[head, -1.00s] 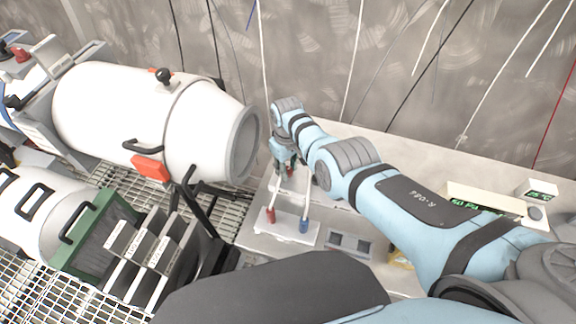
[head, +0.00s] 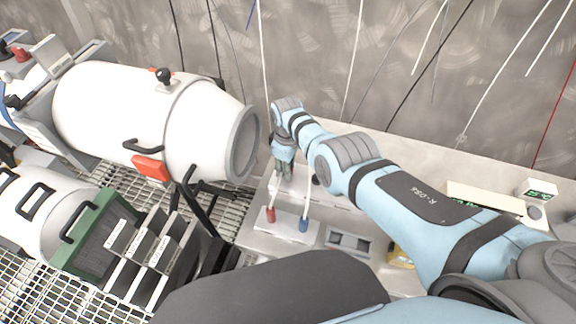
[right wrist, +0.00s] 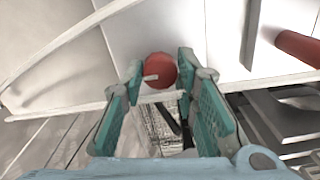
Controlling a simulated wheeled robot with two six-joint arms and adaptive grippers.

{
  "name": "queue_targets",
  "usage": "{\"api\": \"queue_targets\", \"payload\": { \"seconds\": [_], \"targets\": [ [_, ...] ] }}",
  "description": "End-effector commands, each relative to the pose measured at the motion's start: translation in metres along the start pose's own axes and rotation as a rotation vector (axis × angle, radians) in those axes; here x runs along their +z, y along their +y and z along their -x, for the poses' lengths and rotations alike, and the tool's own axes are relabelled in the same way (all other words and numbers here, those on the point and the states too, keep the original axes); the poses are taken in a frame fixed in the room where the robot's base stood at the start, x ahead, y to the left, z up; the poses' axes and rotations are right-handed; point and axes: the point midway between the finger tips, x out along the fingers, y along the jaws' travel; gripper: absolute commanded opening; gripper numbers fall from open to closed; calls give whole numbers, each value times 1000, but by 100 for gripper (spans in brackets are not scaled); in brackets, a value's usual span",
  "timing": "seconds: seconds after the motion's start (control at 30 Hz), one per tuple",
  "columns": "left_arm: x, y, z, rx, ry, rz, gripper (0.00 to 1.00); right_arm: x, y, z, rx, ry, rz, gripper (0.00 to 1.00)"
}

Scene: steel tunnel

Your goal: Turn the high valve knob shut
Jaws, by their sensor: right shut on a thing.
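A round red knob (right wrist: 161,71) shows between my fingertips in the right wrist view, on a pale panel. It has a small pale mark or tab at its left side. My right gripper (right wrist: 163,77) is shut on this knob, with one teal finger on each side. In the head view my right gripper (head: 283,172) points down at the bench fixture, and the knob is hidden there. My left gripper is not in view.
Below the gripper, a red-tipped lever (head: 270,214) and a blue-tipped lever (head: 303,225) stand on a pale plate. A large white tank (head: 140,110) is close on the left. The grey wall is behind. A display box (head: 538,191) is at the right.

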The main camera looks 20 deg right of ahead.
Motion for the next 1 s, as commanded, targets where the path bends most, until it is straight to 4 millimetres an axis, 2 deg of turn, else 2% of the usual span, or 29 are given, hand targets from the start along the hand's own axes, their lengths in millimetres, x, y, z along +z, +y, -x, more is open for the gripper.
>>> {"api": "queue_targets", "payload": {
  "seconds": [0.13,0.17,0.3,0.63,0.77,0.87,1.0],
  "targets": [
    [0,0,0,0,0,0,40,-1,0,0,0,1,1,0],
    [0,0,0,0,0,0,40,-1,0,0,0,1,1,29],
    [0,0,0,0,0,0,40,0,0,0,0,1,0,48],
    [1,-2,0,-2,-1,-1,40,0,0,1,1,1,-1,48],
    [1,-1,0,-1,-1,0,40,-2,1,11,2,2,-1,48],
    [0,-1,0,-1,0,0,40,-1,0,26,2,5,-2,48],
    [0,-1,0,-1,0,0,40,-1,0,68,4,6,-1,48]
  ]
}}
